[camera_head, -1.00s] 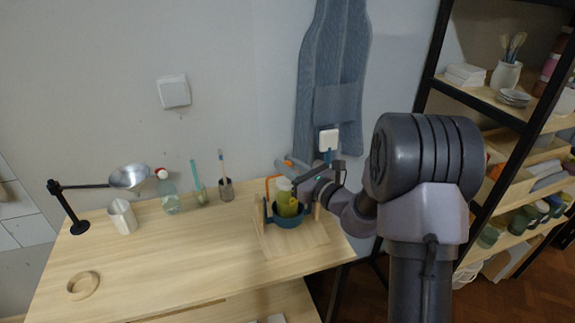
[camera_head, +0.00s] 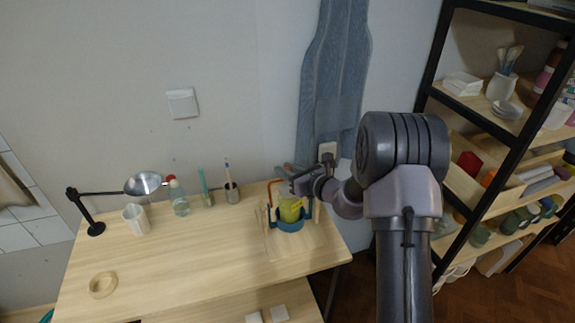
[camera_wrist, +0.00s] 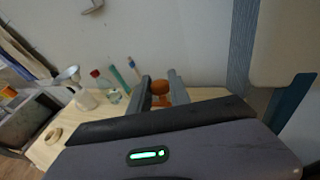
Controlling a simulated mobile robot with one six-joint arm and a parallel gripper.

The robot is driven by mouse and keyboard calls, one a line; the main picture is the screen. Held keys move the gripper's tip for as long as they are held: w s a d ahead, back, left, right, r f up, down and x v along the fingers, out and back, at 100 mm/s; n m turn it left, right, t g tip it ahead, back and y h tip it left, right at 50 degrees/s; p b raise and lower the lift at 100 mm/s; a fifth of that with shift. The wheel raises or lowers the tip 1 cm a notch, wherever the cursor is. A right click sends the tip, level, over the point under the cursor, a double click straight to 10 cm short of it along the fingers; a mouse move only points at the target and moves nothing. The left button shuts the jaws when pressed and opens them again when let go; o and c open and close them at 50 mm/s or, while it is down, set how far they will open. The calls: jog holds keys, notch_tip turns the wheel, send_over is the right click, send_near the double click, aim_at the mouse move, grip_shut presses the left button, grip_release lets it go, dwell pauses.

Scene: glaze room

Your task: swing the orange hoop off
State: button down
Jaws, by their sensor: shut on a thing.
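The orange hoop (camera_head: 270,191) shows in the head view as a thin bent bar rising at the left of a teal holder (camera_head: 291,226). A yellow-green vessel (camera_head: 290,210) sits in the holder, beside the hoop. My gripper (camera_head: 283,172) is at the top of the hoop, above the holder. In the wrist view, a rounded orange part of the hoop (camera_wrist: 159,87) lies between my two fingers (camera_wrist: 160,88), which are shut on it. The rest of the hoop is hidden there by the gripper body.
The holder stands on a pale board (camera_head: 300,245) at the table's right end. A wooden ring (camera_head: 103,285) lies front left. The table's middle is clear.

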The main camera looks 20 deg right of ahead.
jog(key=shift+w+f, duration=0.25)
jog(key=shift+w, duration=0.3)
jog(key=c, duration=1.2)
grip_release()
jog(key=shift+c, duration=0.2)
jog(key=p+v, duration=0.1)
jog(key=v, duration=1.6)
jog(key=shift+s+r, duration=0.2)
jog(key=shift+d, duration=0.15)
jog(key=shift+c, duration=0.2)
